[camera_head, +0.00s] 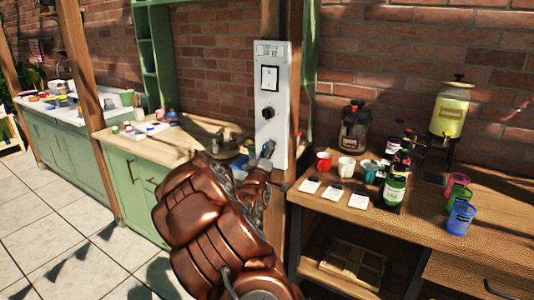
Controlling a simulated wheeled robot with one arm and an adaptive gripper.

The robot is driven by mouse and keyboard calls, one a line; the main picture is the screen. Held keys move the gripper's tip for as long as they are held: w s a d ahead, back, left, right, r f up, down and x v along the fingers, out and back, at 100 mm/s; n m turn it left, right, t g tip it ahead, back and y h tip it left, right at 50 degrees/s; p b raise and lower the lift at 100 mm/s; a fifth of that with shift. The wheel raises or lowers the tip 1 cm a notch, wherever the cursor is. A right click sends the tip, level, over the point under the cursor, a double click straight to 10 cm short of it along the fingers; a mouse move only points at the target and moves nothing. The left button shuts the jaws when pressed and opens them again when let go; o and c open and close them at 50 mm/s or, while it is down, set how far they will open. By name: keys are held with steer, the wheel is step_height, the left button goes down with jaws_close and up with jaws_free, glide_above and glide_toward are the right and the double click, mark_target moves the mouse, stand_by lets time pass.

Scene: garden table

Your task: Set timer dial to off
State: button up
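A tall white control panel (276,60) is fixed to a wooden post in the middle of the view. It has a label at its top and a framed light switch (269,79) below that. A small round black dial (267,113) sits lower on the panel; its setting is too small to read.
A wooden table (480,213) at right holds red (324,161) and white cups (346,166), bottles, white cards, coloured tumblers and a yellow drink dispenser (450,110). A green cabinet (127,175) with a cluttered wooden top stands left. The tiled floor at lower left is clear.

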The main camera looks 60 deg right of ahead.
steer(key=shift+o, duration=1.1)
steer(key=v, duration=0.7)
steer(key=shift+a, duration=0.3)
steer(key=shift+s, duration=0.15)
steer(key=shift+f, duration=0.1)
